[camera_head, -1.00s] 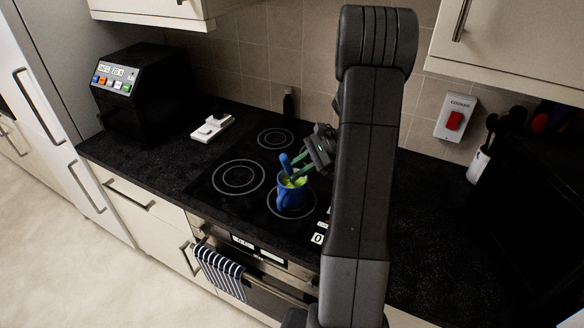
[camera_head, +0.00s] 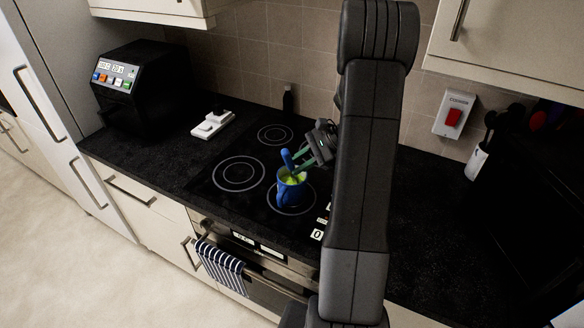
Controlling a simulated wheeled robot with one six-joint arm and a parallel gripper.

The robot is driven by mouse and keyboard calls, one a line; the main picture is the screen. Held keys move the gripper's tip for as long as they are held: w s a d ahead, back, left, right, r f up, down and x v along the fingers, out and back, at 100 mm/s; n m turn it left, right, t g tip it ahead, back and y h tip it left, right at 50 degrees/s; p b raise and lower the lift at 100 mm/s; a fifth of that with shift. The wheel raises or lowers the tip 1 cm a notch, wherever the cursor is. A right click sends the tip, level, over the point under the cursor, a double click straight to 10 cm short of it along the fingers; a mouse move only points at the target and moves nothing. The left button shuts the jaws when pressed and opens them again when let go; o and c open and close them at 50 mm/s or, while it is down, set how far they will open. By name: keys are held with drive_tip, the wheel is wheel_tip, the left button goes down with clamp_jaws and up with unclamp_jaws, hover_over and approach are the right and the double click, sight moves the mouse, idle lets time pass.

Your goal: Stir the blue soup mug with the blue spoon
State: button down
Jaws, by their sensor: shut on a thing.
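The blue soup mug (camera_head: 291,192) stands upright on the front right ring of the black hob, with yellow-green soup showing at its top. The blue spoon (camera_head: 287,158) sticks up out of the mug, its handle leaning a little to the left. Its lower end is hidden inside the mug. My arm hides part of the gripper's wrist.
The black hob (camera_head: 213,197) has several ringed zones, the others bare. A white object (camera_head: 212,124) lies on the counter behind left. A black appliance (camera_head: 138,90) stands further left. A utensil pot (camera_head: 476,164) is at the right. A striped towel (camera_head: 220,270) hangs below the counter.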

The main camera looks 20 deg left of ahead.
wheel_tip(320, 180, up, 7)
drive_tip(key=s, duration=0.3)
drive_tip(key=shift+a, duration=0.2)
idle(0.8)
wheel_tip(320, 180, up, 5)
drive_tip(key=shift+f, duration=0.1)
idle(0.4)
idle(0.5)
